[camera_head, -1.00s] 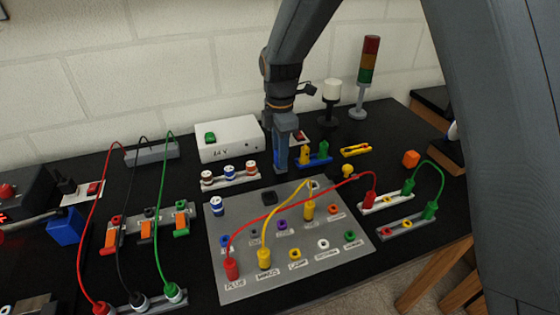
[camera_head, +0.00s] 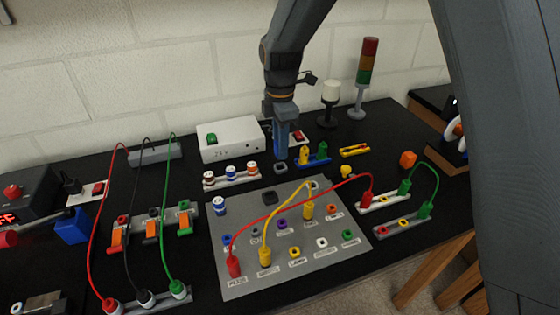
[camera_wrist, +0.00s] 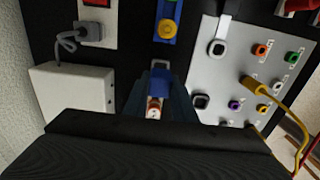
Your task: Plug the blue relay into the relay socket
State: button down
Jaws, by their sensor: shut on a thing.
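My gripper (camera_head: 281,156) is shut on the blue relay, a blue block between the fingers in the wrist view (camera_wrist: 160,86). It is held upright just above a small grey square holder (camera_head: 281,168) on the black table. The fingers hide much of the relay in the head view. A grey panel (camera_head: 240,288) lies in front of the gripper. It bears a black square socket (camera_head: 270,198), which also shows in the wrist view (camera_wrist: 200,101). I cannot tell for sure which is the relay socket.
A rack (camera_head: 231,180) of white pieces stands left of the gripper, and a white box (camera_head: 230,139) behind it. A blue tray (camera_head: 314,161) with yellow and green parts is close at right. Red (camera_head: 300,190) and yellow leads (camera_head: 283,206) arch over the panel.

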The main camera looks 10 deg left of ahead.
jog(key=shift+r+p, duration=0.4)
jog(key=shift+r, duration=0.45)
jog(key=s+d+r+m+p, duration=0.1)
jog(key=s+d+m+p, duration=0.1)
jog(key=s, duration=1.3)
jog(key=shift+s+d+r+m+p, duration=0.2)
jog(key=shift+m+p, duration=0.1)
jog(key=shift+p, duration=0.55)
